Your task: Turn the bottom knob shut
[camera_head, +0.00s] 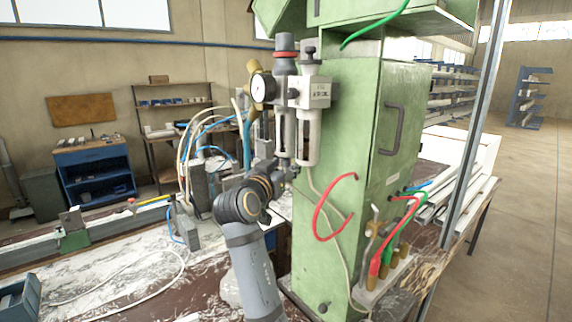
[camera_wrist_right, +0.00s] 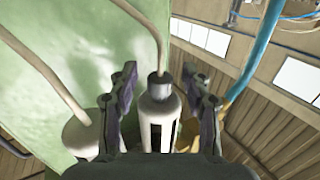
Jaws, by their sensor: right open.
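The air filter unit on the green cabinet has two pale bowls hanging side by side, the left one (camera_head: 284,132) and the right one (camera_head: 308,135). In the right wrist view, a dark ribbed bottom knob (camera_wrist_right: 159,86) with a thin hose sits at the end of one bowl (camera_wrist_right: 159,120). My right gripper (camera_head: 286,170) is just under the bowls, reaching up from below. In the wrist view its two fingers (camera_wrist_right: 160,84) are open, one on each side of the knob, with visible gaps. The knob's turn position cannot be told. My left gripper is not in view.
The green cabinet (camera_head: 350,150) stands close on the right, with a red hose (camera_head: 322,208) looping from its face. A round gauge (camera_head: 262,88) is on the unit's left side. The second bowl (camera_wrist_right: 84,135) is close beside the left finger. Hoses and fittings crowd the left.

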